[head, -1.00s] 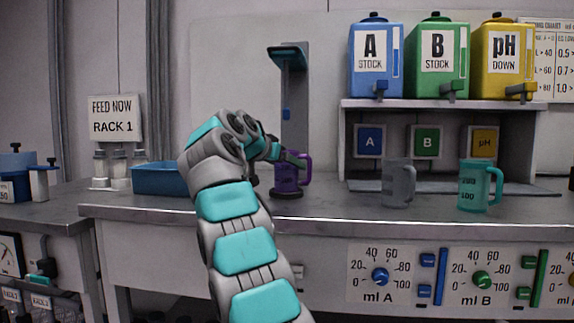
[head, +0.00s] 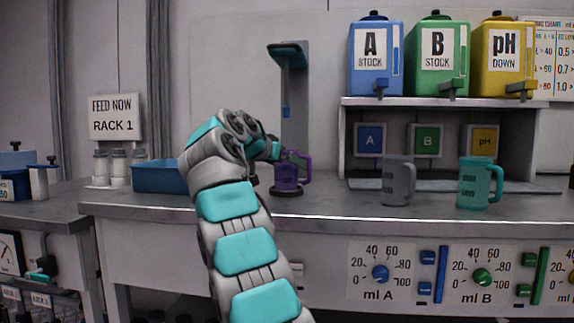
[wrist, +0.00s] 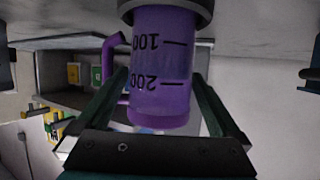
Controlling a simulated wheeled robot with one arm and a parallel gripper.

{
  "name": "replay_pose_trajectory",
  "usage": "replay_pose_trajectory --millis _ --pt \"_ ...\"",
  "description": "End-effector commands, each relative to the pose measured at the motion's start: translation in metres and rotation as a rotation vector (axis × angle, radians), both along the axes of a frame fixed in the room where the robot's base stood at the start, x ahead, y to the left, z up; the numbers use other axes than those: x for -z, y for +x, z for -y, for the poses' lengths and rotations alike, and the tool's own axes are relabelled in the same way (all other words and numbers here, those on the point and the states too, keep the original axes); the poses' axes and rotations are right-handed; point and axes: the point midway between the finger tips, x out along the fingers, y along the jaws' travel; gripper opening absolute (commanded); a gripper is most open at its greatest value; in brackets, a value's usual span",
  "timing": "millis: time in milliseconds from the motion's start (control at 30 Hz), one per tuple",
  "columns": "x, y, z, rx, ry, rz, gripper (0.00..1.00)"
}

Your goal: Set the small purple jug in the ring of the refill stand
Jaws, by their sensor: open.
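The small purple jug (head: 288,177) stands upright at the foot of the refill stand (head: 294,100), its handle to the right. In the wrist view, which looks upside down, the jug (wrist: 163,75) shows its 100 and 200 marks. Its bottom end sits inside a grey ring (wrist: 200,15) of the stand. My gripper (wrist: 158,80) is open, with one finger on each side of the jug and a visible gap at the right finger. In the head view my gripper (head: 280,153) is at the jug's upper left, and my wrist hides part of the scene.
A grey jug (head: 397,182) and a teal jug (head: 474,184) stand to the right on the bench (head: 330,208). A blue tray (head: 160,178) is to the left. A shelf (head: 440,103) holds A, B and pH containers at the back right.

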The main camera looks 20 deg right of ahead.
Motion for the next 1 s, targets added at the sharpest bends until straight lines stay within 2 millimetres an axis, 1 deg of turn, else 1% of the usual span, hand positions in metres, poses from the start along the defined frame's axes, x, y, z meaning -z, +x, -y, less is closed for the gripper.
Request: replay_pose_trajectory --millis 167,267,367,600,700,800,1000 --pt "-0.001 -0.001 -0.002 0.0 0.0 0.0 1.0" --pt "-0.004 -0.005 -0.008 0.0 0.0 0.0 1.0" --pt "-0.009 -0.011 -0.018 -0.001 0.0 0.002 1.0" --pt "-0.024 -0.03 -0.049 0.0 0.0 0.0 1.0" --pt "-0.029 -0.036 -0.058 -0.001 -0.001 0.001 1.0" --pt "-0.03 -0.038 -0.061 -0.001 -0.001 0.001 1.0" --pt "-0.03 -0.038 -0.061 0.0 0.0 0.0 1.0"
